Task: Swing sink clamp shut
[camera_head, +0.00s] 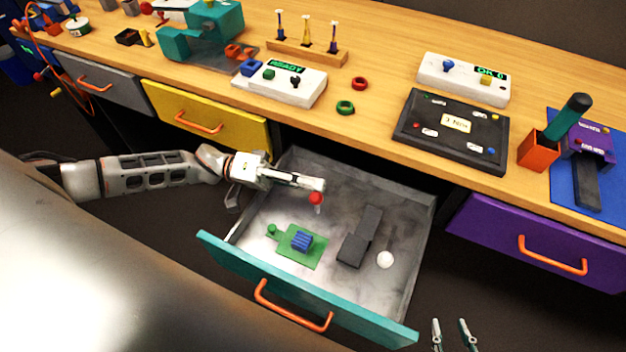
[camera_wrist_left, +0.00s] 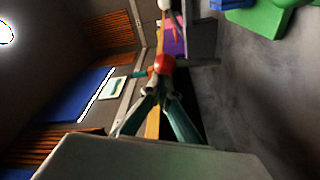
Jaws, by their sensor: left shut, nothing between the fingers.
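A green plate (camera_head: 305,254) bearing a blue finned block (camera_head: 301,241) lies in the open drawer, with a green knob at its left end. Green parts also show at the top of the left wrist view (camera_wrist_left: 262,15). A small red ball (camera_head: 316,198) with a pale stem below it is at my left gripper's tip; I cannot tell whether it belongs to the clamp. My left gripper (camera_head: 318,186) is shut above the drawer's back part, and the red ball (camera_wrist_left: 163,64) appears right at its fingertips. My right gripper (camera_head: 452,335) is open and empty at the bottom edge, outside the drawer.
The teal-fronted drawer (camera_head: 215,246) also holds a dark stepped block (camera_head: 360,236) and a white ball (camera_head: 385,259). The wooden worktop (camera_head: 385,75) behind holds a white READY panel (camera_head: 284,85) and a black panel (camera_head: 450,130). A purple drawer (camera_head: 480,230) is at right.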

